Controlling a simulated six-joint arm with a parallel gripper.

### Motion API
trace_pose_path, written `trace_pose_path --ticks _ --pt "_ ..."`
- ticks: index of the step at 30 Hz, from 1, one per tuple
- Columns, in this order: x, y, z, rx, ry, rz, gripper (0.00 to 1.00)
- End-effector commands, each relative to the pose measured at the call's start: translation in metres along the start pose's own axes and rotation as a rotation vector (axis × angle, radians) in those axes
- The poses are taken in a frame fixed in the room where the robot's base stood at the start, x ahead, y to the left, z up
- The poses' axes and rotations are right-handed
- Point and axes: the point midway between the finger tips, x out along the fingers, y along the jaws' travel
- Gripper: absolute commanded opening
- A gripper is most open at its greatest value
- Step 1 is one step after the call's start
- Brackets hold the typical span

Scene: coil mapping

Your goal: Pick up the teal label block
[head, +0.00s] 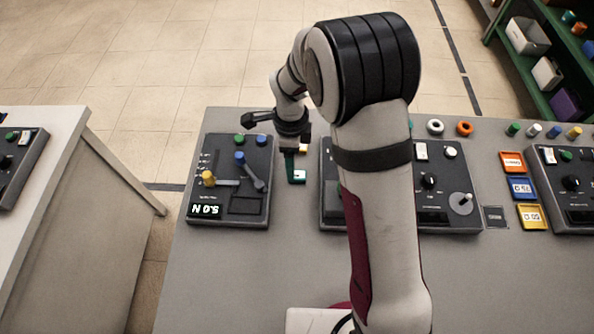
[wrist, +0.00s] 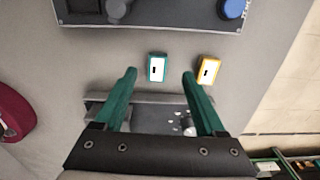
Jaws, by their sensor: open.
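The teal label block (wrist: 157,68) is a small teal-edged piece with a white face and a dark mark. In the wrist view it appears between the two teal fingertips of my gripper (wrist: 159,74), with a gap on each side. In the head view the block (head: 299,175) lies on the grey bench beside my gripper (head: 291,167), which partly covers the area. My gripper is open and holds nothing. The fingers point down toward the bench. I cannot tell exactly how high the tips are above it.
A yellow label block (wrist: 208,69) lies close by, just outside the right finger in the wrist view. A control panel (head: 236,140) with levers stands left of the blocks. Another panel (head: 440,160) stands right, partly behind my arm. Bare bench (head: 260,270) lies in front.

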Motion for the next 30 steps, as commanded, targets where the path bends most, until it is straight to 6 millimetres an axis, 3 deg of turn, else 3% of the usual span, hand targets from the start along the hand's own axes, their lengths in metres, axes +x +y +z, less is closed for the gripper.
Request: trace_pose_path --ticks 9,16,28,30 --pt "0.052 0.004 -0.013 -0.001 0.001 0.001 0.72" --pt "0.055 0.004 -0.012 0.0 0.0 -0.001 0.72" --pt "0.054 0.004 -0.012 0.0 0.001 0.0 0.02" --pt "0.054 0.004 -0.012 0.0 0.001 0.0 0.0"
